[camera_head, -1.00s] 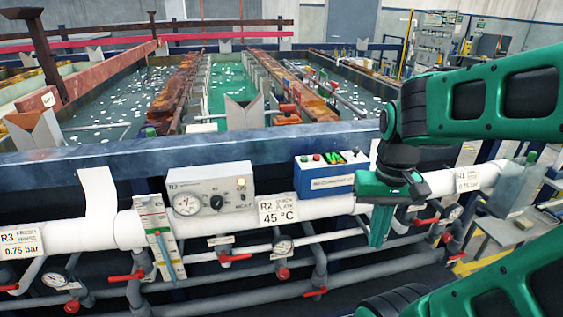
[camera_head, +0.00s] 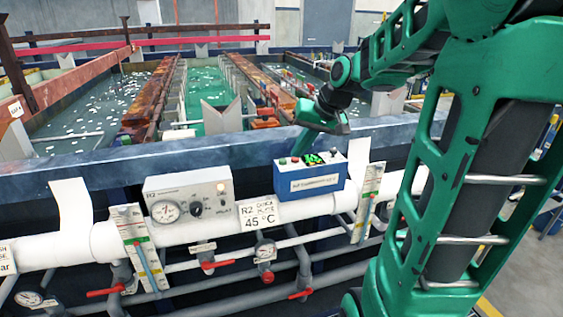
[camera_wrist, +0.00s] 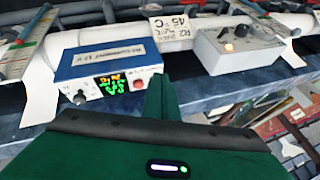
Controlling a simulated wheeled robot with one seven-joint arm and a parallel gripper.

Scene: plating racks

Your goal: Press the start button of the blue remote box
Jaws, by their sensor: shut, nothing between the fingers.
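The blue remote box (camera_head: 322,186) sits on the white pipe, with a white label on its front. Its pale top panel carries a red button (camera_head: 282,161), a green button (camera_head: 294,159), a lit green display and a dark knob. My gripper (camera_head: 299,148) is shut and empty, its fingertips just above the panel near the green button; contact cannot be told. In the wrist view the blue box (camera_wrist: 85,63) appears upside down, with the red button (camera_wrist: 138,85) just left of my shut fingers (camera_wrist: 162,82). The green button is not clear there.
A grey gauge box (camera_head: 190,197) with a dial and knob stands left of the blue box. A 45 °C sign (camera_head: 258,215) hangs between them. The blue tank rim (camera_head: 120,167) runs behind, with plating tanks beyond. Red-handled valves (camera_head: 218,264) sit below the pipe.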

